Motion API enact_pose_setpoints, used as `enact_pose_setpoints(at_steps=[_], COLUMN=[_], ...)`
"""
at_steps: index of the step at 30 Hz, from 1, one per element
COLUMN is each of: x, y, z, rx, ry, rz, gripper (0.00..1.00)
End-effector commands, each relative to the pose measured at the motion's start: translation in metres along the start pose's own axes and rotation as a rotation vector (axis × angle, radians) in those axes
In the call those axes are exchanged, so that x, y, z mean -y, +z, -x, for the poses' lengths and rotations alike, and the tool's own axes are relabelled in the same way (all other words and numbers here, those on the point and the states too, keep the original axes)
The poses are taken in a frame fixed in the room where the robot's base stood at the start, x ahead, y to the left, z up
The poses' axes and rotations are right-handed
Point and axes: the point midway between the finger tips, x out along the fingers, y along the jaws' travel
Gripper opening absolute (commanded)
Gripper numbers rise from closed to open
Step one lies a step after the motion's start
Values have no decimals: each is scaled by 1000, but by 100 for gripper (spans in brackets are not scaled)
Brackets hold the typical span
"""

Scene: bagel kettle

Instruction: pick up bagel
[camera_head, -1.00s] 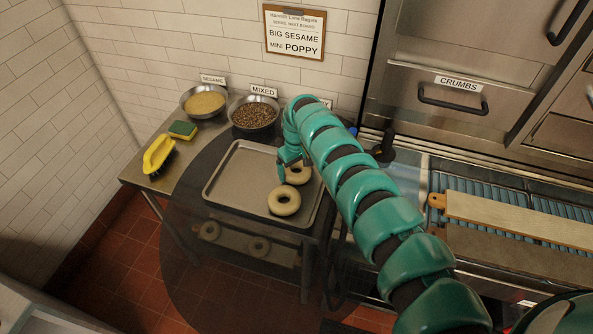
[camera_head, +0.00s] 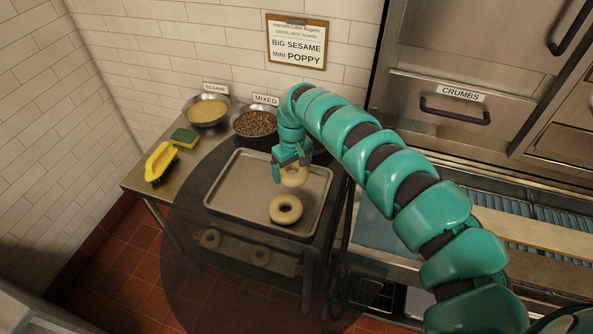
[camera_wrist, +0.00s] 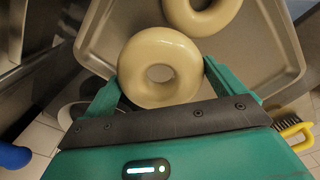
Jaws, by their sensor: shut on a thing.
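A pale bagel (camera_head: 293,176) is between the fingers of my gripper (camera_head: 288,172), over the back right part of the grey tray (camera_head: 235,195). In the wrist view the green fingers press on both sides of this bagel (camera_wrist: 160,68), and it covers part of the other bagel's surroundings. The gripper is shut on it and it appears raised above the tray. A second pale bagel (camera_head: 286,209) lies flat on the tray, nearer the front; it also shows in the wrist view (camera_wrist: 203,12).
A bowl of sesame (camera_head: 207,110) and a bowl of mixed seeds (camera_head: 256,125) stand behind the tray. A green sponge (camera_head: 184,138) and a yellow-handled brush (camera_head: 160,161) lie left. The tray's left half is bare. Steel drawers (camera_head: 440,100) stand at the right.

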Motion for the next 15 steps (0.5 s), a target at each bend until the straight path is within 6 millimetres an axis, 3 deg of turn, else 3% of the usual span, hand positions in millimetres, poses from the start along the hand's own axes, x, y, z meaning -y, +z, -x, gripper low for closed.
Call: enact_pose_setpoints(at_steps=[6, 15], x=[16, 53], y=[9, 21], z=[25, 42], rx=[2, -1], ry=[10, 5], rz=[-2, -3], gripper=[69, 69])
